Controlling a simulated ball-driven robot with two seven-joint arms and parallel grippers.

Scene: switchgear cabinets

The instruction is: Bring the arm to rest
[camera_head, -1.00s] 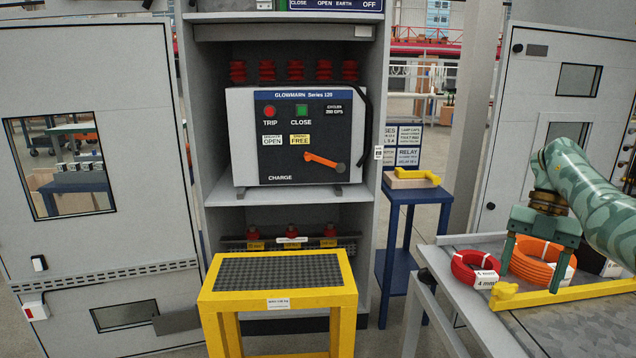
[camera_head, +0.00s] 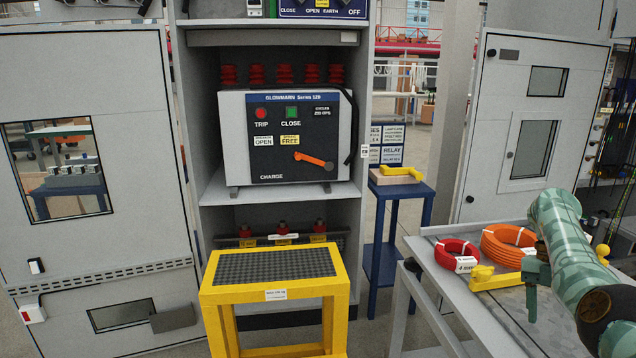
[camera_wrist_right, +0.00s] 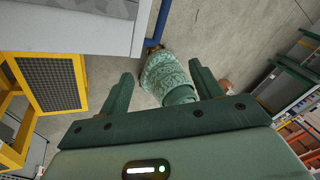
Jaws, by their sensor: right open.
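My right arm, green with a camouflage pattern, comes in at the right of the head view. Its gripper (camera_head: 533,285) hangs over the grey bench (camera_head: 420,262), close to the yellow-handled tool (camera_head: 494,279). In the right wrist view the gripper (camera_wrist_right: 163,86) has its two fingers wide apart with nothing between them. Beyond the fingers are the floor and a camouflage-patterned part of my own body. My left gripper is not in view.
A red coil (camera_head: 457,254) and an orange coil (camera_head: 508,244) lie on the bench. A yellow step stool (camera_head: 274,292) stands before the open cabinet with the breaker (camera_head: 290,140). A blue stand (camera_head: 402,189) holds a yellow-handled item. Grey floor shows between bench and stand.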

